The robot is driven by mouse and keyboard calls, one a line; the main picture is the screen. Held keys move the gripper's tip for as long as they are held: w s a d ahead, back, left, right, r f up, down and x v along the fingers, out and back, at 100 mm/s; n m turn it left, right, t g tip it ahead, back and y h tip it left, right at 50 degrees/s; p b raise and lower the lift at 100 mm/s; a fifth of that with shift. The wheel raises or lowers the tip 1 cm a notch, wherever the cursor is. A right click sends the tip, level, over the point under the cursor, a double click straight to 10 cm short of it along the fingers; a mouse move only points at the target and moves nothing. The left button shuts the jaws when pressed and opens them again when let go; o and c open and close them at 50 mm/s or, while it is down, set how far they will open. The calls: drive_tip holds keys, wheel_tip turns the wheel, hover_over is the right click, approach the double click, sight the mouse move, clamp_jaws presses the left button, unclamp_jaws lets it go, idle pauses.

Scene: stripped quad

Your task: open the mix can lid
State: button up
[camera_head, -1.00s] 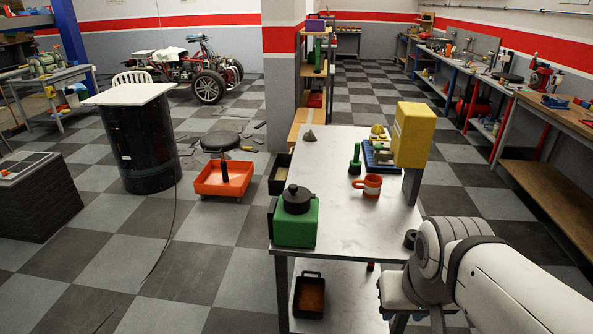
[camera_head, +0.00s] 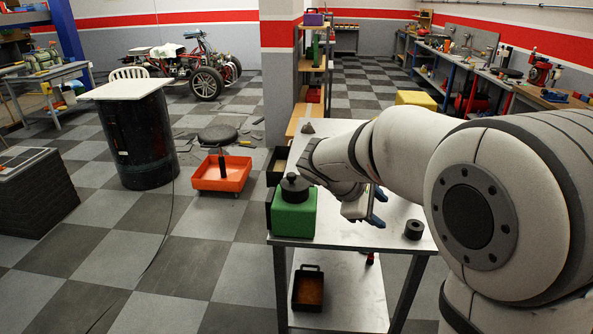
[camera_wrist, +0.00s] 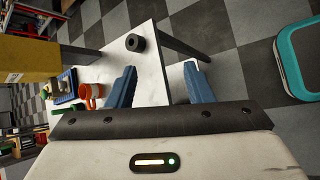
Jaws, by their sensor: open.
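The green can (camera_head: 293,214), which I take for the mix can, stands on the near left corner of the metal table. Its round black lid (camera_head: 295,187) with a knob sits on top and looks shut. My gripper (camera_head: 377,207) is over the table to the right of the can, apart from it. Its blue fingers are spread and empty, as the wrist view also shows (camera_wrist: 160,70). The can is not in the wrist view.
A black ring (camera_head: 414,229) lies near the table's right edge. The wrist view shows an orange mug (camera_wrist: 90,92) and a yellow box (camera_wrist: 28,60); my arm hides the mug in the head view. A black tray (camera_head: 308,290) is on the lower shelf. Bare tabletop lies in front of the gripper.

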drive_tip(key=w+a+f+n+t+h+b, duration=0.2)
drive_tip(key=w+a+f+n+t+h, duration=0.15)
drive_tip(key=w+a+n, duration=0.6)
drive_tip(key=n+t+b, duration=0.1)
drive_tip(key=n+t, duration=0.4)
drive_tip(key=t, duration=0.2)
approach(288, 177)
drive_tip(key=shift+y, duration=0.45)
drive_tip(key=w+d, duration=0.2)
drive_tip(key=d, duration=0.1)
drive_tip(key=shift+w+r, duration=0.25)
drive_tip(key=shift+r, duration=0.1)
drive_tip(key=shift+w, duration=0.25)
drive_tip(key=p+x, duration=0.1)
drive_tip(key=x, duration=0.6)
drive_tip(key=shift+w, duration=0.2)
drive_tip(key=shift+c, duration=0.6)
clamp_jaws()
